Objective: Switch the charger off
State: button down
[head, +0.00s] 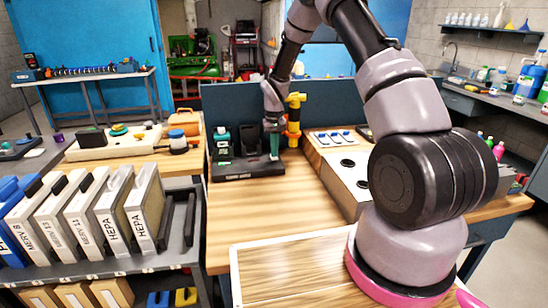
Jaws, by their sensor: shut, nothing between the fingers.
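The charger (225,172) is a low black unit on the wooden bench, against the dark blue back panel. My gripper (274,130) is shut and empty, pointing down at the right part of the charger. A narrow teal upright piece (274,147) shows just below my fingertips; I cannot tell whether they touch. The charger's switch is too small to make out or is hidden by my gripper.
A yellow and orange tool (294,115) stands close to the right of my gripper. A pale box with black round openings (345,175) lies further right. HEPA and MERV filters (113,213) fill the left rack. The bench in front of the charger (245,215) is clear.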

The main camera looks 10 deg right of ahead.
jog(key=shift+f, duration=0.4)
jog(key=shift+r, duration=3.5)
